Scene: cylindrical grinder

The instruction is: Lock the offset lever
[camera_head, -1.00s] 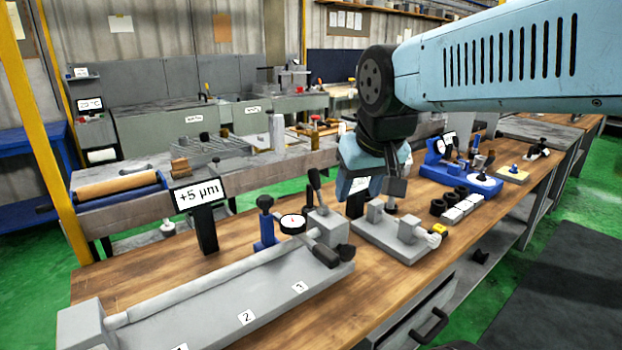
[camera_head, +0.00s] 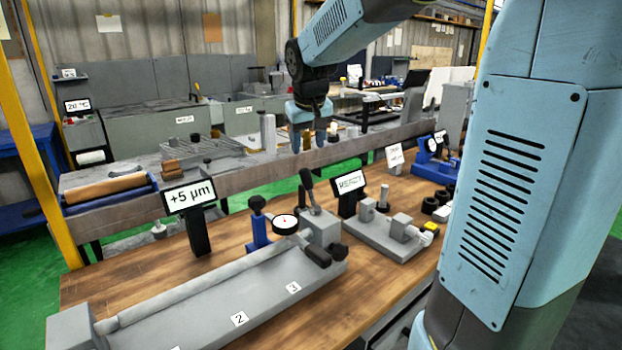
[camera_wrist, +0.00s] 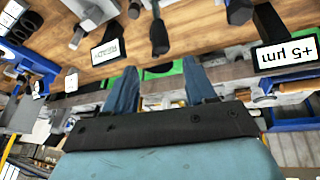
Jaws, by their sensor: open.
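The lever with a black grip (camera_head: 307,180) stands upright, slightly tilted, on a grey block (camera_head: 322,229) at the right end of a long grey fixture (camera_head: 225,300). I take it to be the offset lever; no label shows on it. In the wrist view, a black-handled lever (camera_wrist: 158,35) hangs down, the picture being inverted. My gripper (camera_head: 308,137) is open and empty, up behind the lever in the head view. In the wrist view its two blue fingers (camera_wrist: 160,78) are spread apart, touching nothing. A dial gauge (camera_head: 285,224) sits left of the lever.
A "+5 µm" sign (camera_head: 190,196) stands left and a "READY" sign (camera_head: 349,184) right of the lever. A blue post clamp (camera_head: 258,222) is by the gauge. A second grey fixture (camera_head: 390,232) lies right. Bare wood shows around the left sign.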

